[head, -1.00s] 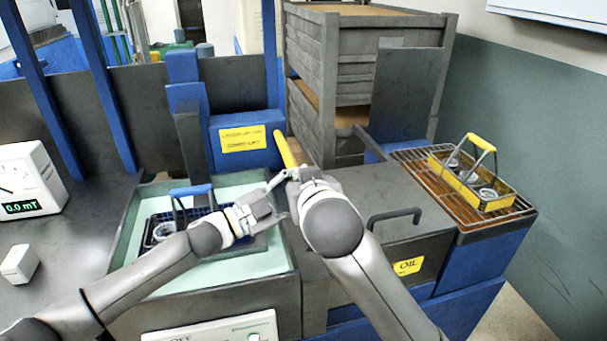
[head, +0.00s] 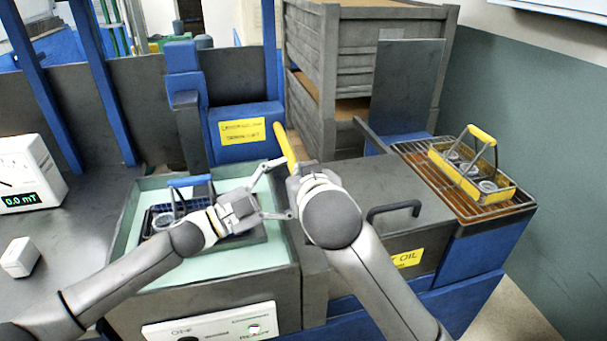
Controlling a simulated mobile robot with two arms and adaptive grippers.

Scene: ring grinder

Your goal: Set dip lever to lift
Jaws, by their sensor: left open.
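The dip lever has a yellow handle (head: 284,147) that rises, tilted to the left, beside the blue box with the yellow label (head: 243,132). The label's small print is not clear. My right gripper (head: 298,171) is at the lower part of the yellow handle. Its own wrist hides its fingers, so I cannot tell whether it grips the handle. My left gripper (head: 284,188) is open and empty, with its fingers spread, just left of the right wrist and below the lever. It is over the right side of the pale green tank (head: 268,258).
A dark basket with a blue handle (head: 190,181) sits in the tank, partly behind my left arm. A lidded oil box (head: 390,190) is to the right. A yellow basket of rings (head: 475,180) stands on a rack. A meter (head: 25,175) is far left.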

